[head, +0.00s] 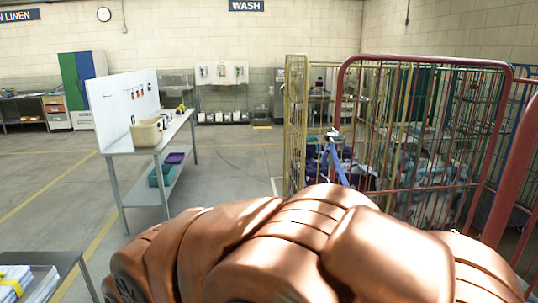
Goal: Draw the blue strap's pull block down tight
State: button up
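A blue strap (338,165) shows just past my arm, in front of the red-framed roll cage (428,58). It slants from upper left to lower right, and its lower end is hidden behind my copper-coloured arm. A small pale piece (333,135) sits at the strap's upper end by the cage's left post. I cannot tell whether it is a hook, a buckle or the pull block. My gripper does not show; my arm links fill the lower middle of the head view.
A yellow-framed cage (297,120) stands left of the red one, and dark bundles (352,170) show near the strap. A workbench (168,135) carrying a beige bin (146,133) stands at left. Folded linen (20,284) lies on a table at lower left. Open floor (235,165) lies between bench and cages.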

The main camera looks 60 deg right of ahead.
aim_at(324, 157)
jog(key=z, duration=0.05)
jog(key=i, duration=1.05)
jog(key=z, duration=0.95)
jog(key=i, duration=0.85)
jog(key=z, duration=0.8)
